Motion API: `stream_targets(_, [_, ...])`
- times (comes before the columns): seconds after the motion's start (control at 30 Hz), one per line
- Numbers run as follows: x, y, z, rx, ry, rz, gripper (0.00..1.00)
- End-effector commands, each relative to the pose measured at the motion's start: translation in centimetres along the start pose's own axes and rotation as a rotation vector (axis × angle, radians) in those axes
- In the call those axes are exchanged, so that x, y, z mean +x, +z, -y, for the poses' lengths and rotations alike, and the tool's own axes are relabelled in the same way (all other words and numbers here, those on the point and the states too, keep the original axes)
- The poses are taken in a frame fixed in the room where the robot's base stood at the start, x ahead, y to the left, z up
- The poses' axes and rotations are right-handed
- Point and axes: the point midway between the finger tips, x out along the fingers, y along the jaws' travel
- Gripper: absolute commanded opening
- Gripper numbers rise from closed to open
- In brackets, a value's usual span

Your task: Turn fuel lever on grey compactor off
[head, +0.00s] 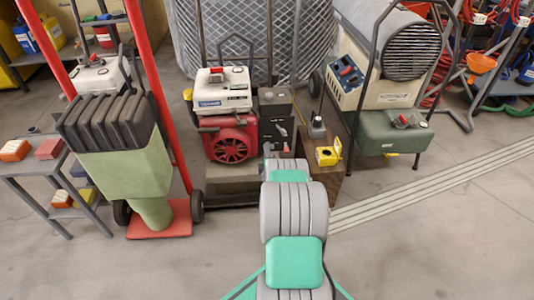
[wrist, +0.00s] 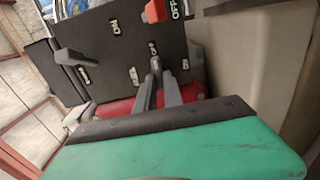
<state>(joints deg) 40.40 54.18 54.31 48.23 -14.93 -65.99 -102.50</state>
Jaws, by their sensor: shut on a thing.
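The compactor (head: 230,110) stands at the centre of the head view, with a white tank, a red engine and a grey base. Its black control panel (head: 275,112) is on its right side. ON and OFF labels show. My gripper (wrist: 159,92) is shut on the grey lever. Which lever is the fuel lever cannot be told for certain. In the head view my arm largely hides the gripper.
A yellow box (head: 328,156) and a small grey can (head: 317,127) stand on a brown stand just right of the panel. A heater (head: 390,60) with a green tank is farther right. A red hand truck (head: 160,222) stands left. Floor in front is clear.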

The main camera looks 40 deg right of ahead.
Motion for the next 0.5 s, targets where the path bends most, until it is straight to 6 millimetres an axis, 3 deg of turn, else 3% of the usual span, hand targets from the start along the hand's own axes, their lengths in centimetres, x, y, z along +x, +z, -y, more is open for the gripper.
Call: stream_targets(0.5, [0.04, -0.03, -0.02, -0.038, 0.000, -0.001, 0.00])
